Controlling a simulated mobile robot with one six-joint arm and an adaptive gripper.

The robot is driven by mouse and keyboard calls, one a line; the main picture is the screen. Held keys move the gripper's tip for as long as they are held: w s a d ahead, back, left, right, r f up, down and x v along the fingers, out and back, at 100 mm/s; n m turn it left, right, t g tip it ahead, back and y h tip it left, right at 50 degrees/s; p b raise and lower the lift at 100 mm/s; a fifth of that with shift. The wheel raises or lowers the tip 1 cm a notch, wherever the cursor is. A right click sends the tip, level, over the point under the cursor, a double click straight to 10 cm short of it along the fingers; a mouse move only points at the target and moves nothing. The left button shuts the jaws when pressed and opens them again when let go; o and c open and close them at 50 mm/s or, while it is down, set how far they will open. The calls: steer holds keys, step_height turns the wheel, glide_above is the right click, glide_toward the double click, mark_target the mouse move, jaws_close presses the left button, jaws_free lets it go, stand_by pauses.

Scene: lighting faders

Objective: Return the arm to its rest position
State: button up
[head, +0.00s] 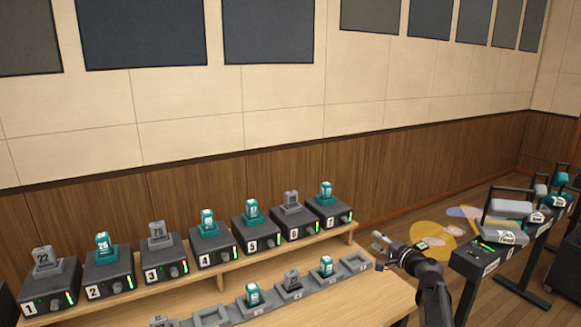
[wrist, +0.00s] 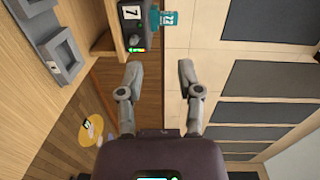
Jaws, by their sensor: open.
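My gripper (head: 382,242) is at the right end of the wooden desk in the head view, above the desk's right edge. In the wrist view my gripper (wrist: 160,80) shows its two fingers spread apart with nothing between them. The black box numbered 7 (head: 327,213) stands on the raised shelf, left of and behind my gripper, with a teal block on top. Box 7 also shows at the top of the wrist view (wrist: 131,25), apart from the fingers.
Several numbered black boxes with teal or grey blocks line the shelf (head: 140,297). A row of grey holders (head: 210,316) sits in front, some empty. A dark stand with consoles (head: 490,260) is at the right. Yellow light (head: 425,240) falls on the floor. A panelled wall (head: 250,190) is behind.

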steer(key=s+a+f+n+g+h, duration=0.1)
steer(key=s+a+f+n+g, duration=0.2)
steer(key=s+a+f, duration=0.1)
steer(key=s+a+f+n+g+h, duration=0.1)
steer(key=s+a+f+n+g, duration=0.2)
steer(key=s+f, duration=0.3)
steer(key=s+a+f+n+g+h, duration=0.2)
steer(key=s+a+f+n+g, duration=0.1)
steer(key=s+a+f+g, duration=0.1)
steer(key=shift+s+a+f+g, duration=0.4)
steer(key=shift+s+a+g, duration=0.25)
steer(key=shift+a, duration=0.15)
steer(key=s+d+f+n+g+h, duration=0.25)
steer(key=s+h, duration=0.25)
steer(key=s, duration=0.3)
step_height(320, 180, down, 10)
steer(key=s+f+g+b, duration=0.1)
steer(key=s+b, duration=0.1)
steer(key=b, duration=0.8)
step_height(320, 180, up, 20)
steer(key=p, duration=1.8)
steer(key=shift+f+p, duration=0.25)
steer(key=shift+p, duration=0.05)
steer(key=shift+s+a, duration=0.1)
steer(key=shift+a, duration=0.05)
